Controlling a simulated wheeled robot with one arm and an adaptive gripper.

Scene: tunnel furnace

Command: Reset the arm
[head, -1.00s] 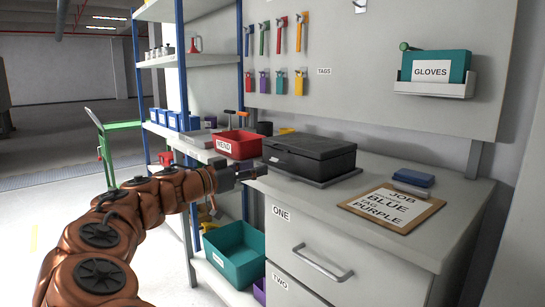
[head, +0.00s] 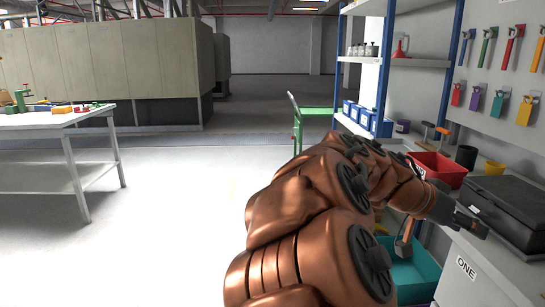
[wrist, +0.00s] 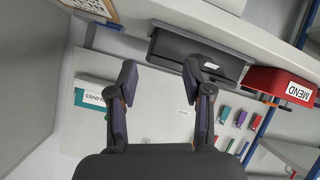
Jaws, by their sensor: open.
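My copper-coloured arm (head: 310,210) reaches forward and to the right in the head view. My gripper (head: 474,224) is at its end, beside the front left of the black case (head: 512,205) on the counter. In the wrist view my gripper (wrist: 160,78) has its two fingers spread, with nothing between them. The black case (wrist: 198,55) shows just beyond the fingertips there. I cannot tell whether the gripper touches it.
A red MEND bin (head: 440,168) stands behind the case, with a teal bin (head: 412,272) below. Locks and tags hang on the wall panel. A green cart (head: 298,125) stands beyond my arm. A white table (head: 55,125) is at left, with open floor between.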

